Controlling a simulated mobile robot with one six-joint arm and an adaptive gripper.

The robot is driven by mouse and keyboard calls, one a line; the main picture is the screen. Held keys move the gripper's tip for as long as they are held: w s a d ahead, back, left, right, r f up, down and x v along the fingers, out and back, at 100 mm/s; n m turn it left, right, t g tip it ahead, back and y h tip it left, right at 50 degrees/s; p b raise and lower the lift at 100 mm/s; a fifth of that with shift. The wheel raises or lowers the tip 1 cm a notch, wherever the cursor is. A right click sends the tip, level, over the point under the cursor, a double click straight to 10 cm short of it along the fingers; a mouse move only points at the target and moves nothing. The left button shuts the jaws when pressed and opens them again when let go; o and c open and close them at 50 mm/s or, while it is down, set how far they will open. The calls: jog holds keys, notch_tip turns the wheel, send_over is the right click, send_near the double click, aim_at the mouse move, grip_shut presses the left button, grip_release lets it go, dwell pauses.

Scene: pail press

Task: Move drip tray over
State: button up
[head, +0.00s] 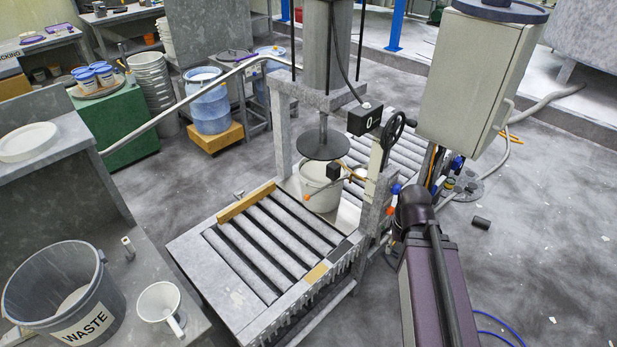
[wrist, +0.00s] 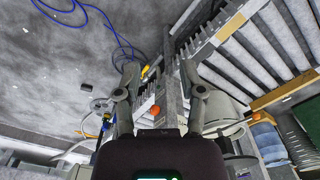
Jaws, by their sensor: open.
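No part is clearly recognisable as the drip tray in either view. In the head view the press (head: 323,142) holds a dark round plate above a white pail (head: 320,188). An orange knob (wrist: 155,110) shows between the fingers. I cannot tell how far off the post is. In the head view my fingertips are hidden.
A roller conveyor (head: 225,267) runs in front of the press. A control cabinet (head: 480,80) stands at its right. A bench at left bears a waste bin (head: 62,285) and a white jug (head: 160,303). Blue hose (wrist: 80,15) lies on the floor, which is largely clear at right.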

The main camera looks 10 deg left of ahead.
jog(key=shift+w, duration=0.1)
jog(key=m+b, duration=0.1)
jog(key=b, duration=0.3)
send_over(307, 196)
jog(key=f, duration=0.3)
jog(key=shift+d+f, duration=0.25)
jog(key=shift+f, duration=0.15)
jog(key=shift+w+a, duration=0.15)
jog(key=shift+a, duration=0.2)
jog(key=shift+f, duration=0.1)
notch_tip(307, 196, down, 8)
jog(key=b, duration=0.7)
jog(key=shift+b, duration=0.4)
jog(key=c, duration=0.6)
